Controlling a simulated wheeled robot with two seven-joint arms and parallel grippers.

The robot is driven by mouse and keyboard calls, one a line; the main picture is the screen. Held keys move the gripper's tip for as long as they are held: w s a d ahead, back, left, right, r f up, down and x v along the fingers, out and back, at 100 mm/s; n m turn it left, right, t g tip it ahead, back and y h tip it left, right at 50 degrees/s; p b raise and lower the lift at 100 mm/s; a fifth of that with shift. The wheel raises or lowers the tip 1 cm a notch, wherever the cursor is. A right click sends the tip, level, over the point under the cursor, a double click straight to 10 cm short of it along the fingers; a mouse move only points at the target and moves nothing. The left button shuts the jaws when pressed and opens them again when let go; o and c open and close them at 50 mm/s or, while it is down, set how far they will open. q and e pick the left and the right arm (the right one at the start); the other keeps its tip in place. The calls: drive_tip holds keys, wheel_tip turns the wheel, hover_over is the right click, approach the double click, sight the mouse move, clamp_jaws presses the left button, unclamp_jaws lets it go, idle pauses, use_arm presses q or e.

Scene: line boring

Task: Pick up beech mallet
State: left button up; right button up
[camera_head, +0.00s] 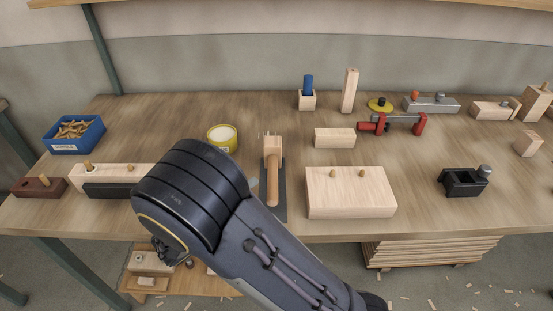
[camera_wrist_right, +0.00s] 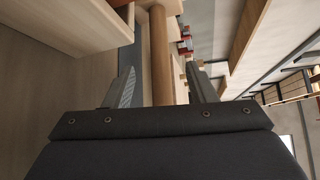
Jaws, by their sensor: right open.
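The beech mallet (camera_head: 273,180) lies on the workbench in the middle of the head view. Its pale block head points away from me and its round brown handle points toward me, over a dark grey mat (camera_head: 281,203). In the right wrist view the handle (camera_wrist_right: 160,50) runs up the middle of the picture. My right gripper (camera_wrist_right: 160,72) is open, with one finger on each side of the handle in that view. I cannot tell how far the fingers are from the wood. My left gripper is not in view.
A large pale block with pegs (camera_head: 350,195) lies right of the mallet, with a smaller block (camera_head: 334,138) behind it. A yellow-rimmed tin (camera_head: 222,138) stands to the left. A blue bin of dowels (camera_head: 74,135) sits far left. A black clamp-like part (camera_head: 463,182) is at right.

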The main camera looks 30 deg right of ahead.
sight(273, 173)
drive_tip(key=x, duration=0.7)
drive_tip(key=shift+d+f, duration=0.15)
clamp_jaws()
idle(1.2)
